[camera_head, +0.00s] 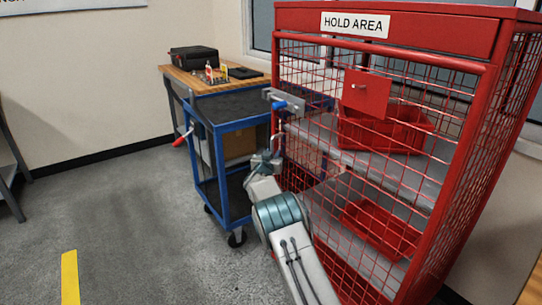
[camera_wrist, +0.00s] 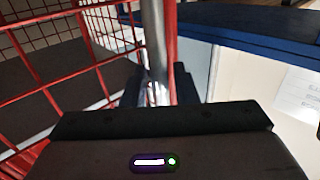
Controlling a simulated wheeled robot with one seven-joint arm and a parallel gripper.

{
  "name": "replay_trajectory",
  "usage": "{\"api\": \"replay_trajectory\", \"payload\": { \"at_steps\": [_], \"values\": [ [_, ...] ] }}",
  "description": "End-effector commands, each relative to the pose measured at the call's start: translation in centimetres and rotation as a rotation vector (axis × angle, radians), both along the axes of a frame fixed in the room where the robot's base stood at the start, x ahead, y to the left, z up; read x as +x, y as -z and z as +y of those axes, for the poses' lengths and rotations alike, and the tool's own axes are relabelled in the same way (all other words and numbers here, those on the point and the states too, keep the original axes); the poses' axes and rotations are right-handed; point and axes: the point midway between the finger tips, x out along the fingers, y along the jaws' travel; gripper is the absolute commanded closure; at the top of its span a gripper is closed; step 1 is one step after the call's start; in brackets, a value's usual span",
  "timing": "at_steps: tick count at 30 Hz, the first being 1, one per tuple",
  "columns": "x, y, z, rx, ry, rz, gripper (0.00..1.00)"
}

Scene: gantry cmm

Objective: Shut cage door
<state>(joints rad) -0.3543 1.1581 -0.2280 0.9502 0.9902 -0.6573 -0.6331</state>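The red mesh cage (camera_head: 408,18) marked HOLD AREA stands at the right in the head view. Its mesh front has a red lock plate (camera_head: 366,94); I cannot tell how far the door is ajar, if at all. My gripper (camera_head: 277,135) is at the left edge of the cage front, small and partly hidden there. In the wrist view, my dark gripper fingers (camera_wrist: 158,88) lie on either side of an upright silver bar (camera_wrist: 154,45), next to a red post (camera_wrist: 171,40). Whether they press on the bar is unclear. Red mesh (camera_wrist: 60,50) fills the left of that view.
A blue cart (camera_head: 235,122) with a dark top stands just left of the cage, close to my gripper. Behind it is a wooden bench (camera_head: 205,84) with a black case (camera_head: 193,59). Open grey floor (camera_head: 130,220) lies at the left, with a yellow stripe (camera_head: 70,275).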

Motion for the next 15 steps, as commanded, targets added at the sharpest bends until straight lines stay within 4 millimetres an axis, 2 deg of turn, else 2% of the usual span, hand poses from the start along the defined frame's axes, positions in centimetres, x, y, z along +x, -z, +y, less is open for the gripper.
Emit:
{"api": "replay_trajectory", "payload": {
  "at_steps": [1, 10, 15],
  "values": [
    [0.12, -0.16, -0.98, -0.004, 0.013, -0.004, 0.68],
    [0.05, -0.15, -1.26, -0.005, 0.017, -0.004, 0.68],
    [-0.70, -0.11, -1.23, -0.007, 0.020, -0.001, 0.68]
  ]
}}
